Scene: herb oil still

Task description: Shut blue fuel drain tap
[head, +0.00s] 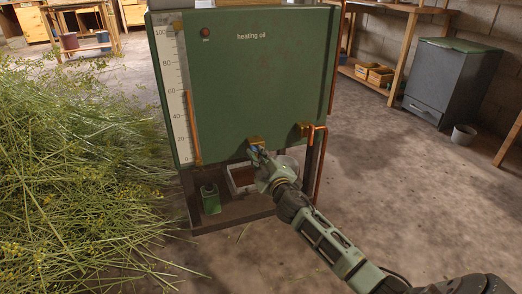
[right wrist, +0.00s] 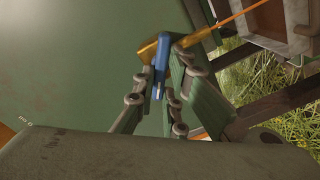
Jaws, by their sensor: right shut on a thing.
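The blue fuel drain tap (right wrist: 161,55) has a blue handle on a brass body (right wrist: 190,38) at the green heating oil tank (head: 255,85). In the head view the tap is low on the tank's front and mostly hidden by my gripper. My right gripper (head: 256,158) is at the tap, and in the right wrist view my right gripper (right wrist: 163,80) has its fingers on both sides of the blue handle, shut on it. The handle's far end is partly hidden between the fingers. My left gripper is not in view.
A second brass fitting (head: 301,130) with a copper pipe (head: 321,165) is right of the tap. A tray (head: 238,180) and a small green container (head: 210,199) sit below the tank. Cut herbs (head: 75,170) pile up at left.

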